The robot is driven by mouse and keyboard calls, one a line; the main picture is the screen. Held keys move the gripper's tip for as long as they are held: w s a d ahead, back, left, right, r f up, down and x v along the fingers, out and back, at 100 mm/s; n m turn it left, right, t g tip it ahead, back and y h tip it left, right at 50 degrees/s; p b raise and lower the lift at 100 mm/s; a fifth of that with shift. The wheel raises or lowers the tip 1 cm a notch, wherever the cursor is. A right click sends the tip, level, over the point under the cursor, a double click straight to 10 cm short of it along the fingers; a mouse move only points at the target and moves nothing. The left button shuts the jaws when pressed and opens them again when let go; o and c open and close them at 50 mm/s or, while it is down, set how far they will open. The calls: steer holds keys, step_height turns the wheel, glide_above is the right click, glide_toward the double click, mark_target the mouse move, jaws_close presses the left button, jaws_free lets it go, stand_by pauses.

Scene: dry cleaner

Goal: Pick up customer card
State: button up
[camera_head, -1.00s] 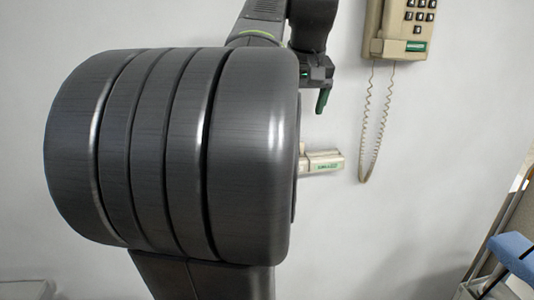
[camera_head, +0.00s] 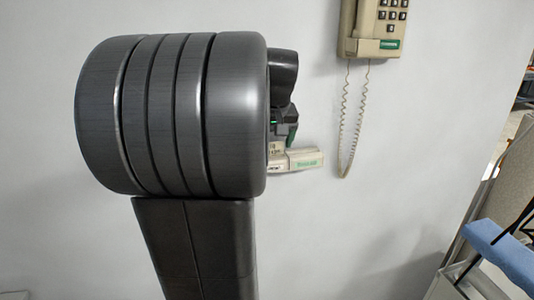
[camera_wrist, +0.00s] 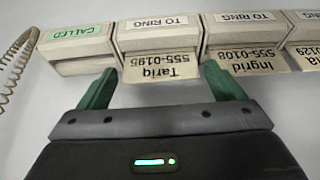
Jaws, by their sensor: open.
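In the wrist view, a cream customer card reading Tariq 555-0195 (camera_wrist: 163,68) sticks out of a holder labelled TO RING (camera_wrist: 158,36). My gripper (camera_wrist: 160,68) is open, with one green finger on either side of this card. I cannot tell whether a finger touches it. A second card, Ingrid 555-0108 (camera_wrist: 246,61), sticks out of another TO RING holder (camera_wrist: 244,28) to the right. A third card (camera_wrist: 308,55) is cut off at the right edge. In the head view, my gripper (camera_head: 287,128) is mostly hidden by my own arm, just above the holders.
A holder labelled CALLED (camera_wrist: 76,48) is at the left in the wrist view, with no card visible in it. In the head view, a wall phone (camera_head: 372,28) with a hanging coiled cord (camera_head: 343,155) is right of the holders. A blue-topped object (camera_head: 500,255) stands lower right.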

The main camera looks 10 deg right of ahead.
mark_target(269, 158)
steer(key=shift+c, duration=0.5)
steer(key=c, duration=0.6)
steer(key=shift+c, duration=0.2)
step_height(269, 158, up, 10)
steer(key=shift+b, duration=0.35)
